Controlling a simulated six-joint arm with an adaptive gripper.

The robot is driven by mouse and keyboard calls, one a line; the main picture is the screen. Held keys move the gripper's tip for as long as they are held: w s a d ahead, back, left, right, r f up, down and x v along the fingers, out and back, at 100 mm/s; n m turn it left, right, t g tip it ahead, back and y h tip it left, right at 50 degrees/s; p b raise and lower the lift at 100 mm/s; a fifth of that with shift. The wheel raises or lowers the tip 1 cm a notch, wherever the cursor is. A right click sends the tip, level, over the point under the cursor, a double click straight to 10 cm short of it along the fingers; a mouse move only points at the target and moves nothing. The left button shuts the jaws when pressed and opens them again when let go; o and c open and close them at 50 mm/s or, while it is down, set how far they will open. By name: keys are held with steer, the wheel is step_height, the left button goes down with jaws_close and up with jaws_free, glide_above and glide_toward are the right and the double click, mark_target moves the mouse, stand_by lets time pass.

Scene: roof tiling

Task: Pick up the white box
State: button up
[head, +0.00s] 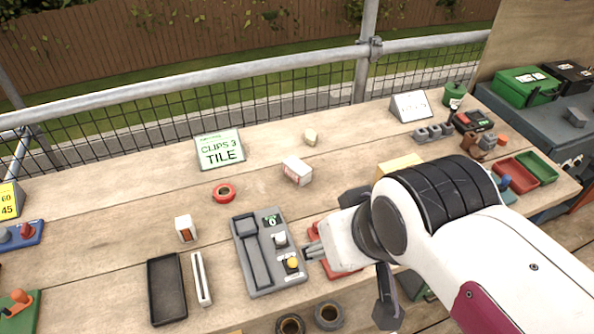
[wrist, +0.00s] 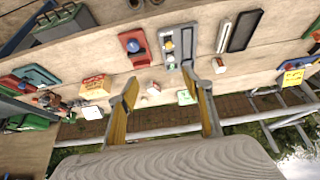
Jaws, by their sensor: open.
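A white box (head: 297,170) with a reddish label stands on the wooden bench, right of the CLIPS 3 TILE sign. It also shows in the wrist view (wrist: 154,88), between my fingers in the picture but well beyond them. A smaller white box (head: 185,228) with an orange-brown mark stands further left; it shows in the wrist view too (wrist: 218,66). My gripper (head: 314,251) is above the bench, to the right of the grey device and nearer the camera than the labelled box. In the wrist view its two fingers (wrist: 162,76) are apart with nothing between them.
A grey device (head: 262,255) with a yellow button lies left of my gripper, and a red device (head: 340,262) lies partly behind it. A red ring (head: 224,193), black tray (head: 167,288) and CLIPS sign (head: 220,149) are nearby.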

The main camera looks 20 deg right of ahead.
steer(key=w+d+t+h, duration=0.1)
steer(key=w+d, duration=0.3)
steer(key=w, duration=0.3)
steer(key=w+d+t+h, duration=0.1)
steer(key=w+d, duration=0.3)
steer(key=w, duration=0.4)
steer(key=n+t+y, duration=0.4)
glide_above(304, 170)
steer(key=s+d, duration=0.4)
step_height(304, 170, down, 16)
steer(key=f, duration=0.1)
steer(key=a+f+y, duration=0.1)
steer(key=f, duration=0.1)
steer(key=f+y, duration=0.1)
steer(key=f, duration=0.1)
steer(key=shift+w+a+t, duration=0.25)
steer(key=shift+a+t, duration=0.05)
steer(key=shift+a, duration=0.05)
steer(key=shift+s+a+f+n+y, duration=0.1)
steer(key=shift+a+f+n+y, duration=0.1)
steer(key=shift+f+y, duration=0.2)
steer(key=shift+s+a+f+n+y, duration=0.15)
steer(key=shift+f+y, duration=0.15)
steer(key=shift+f, duration=0.15)
steer(key=shift+w, duration=0.1)
steer(key=shift+x, duration=1.25)
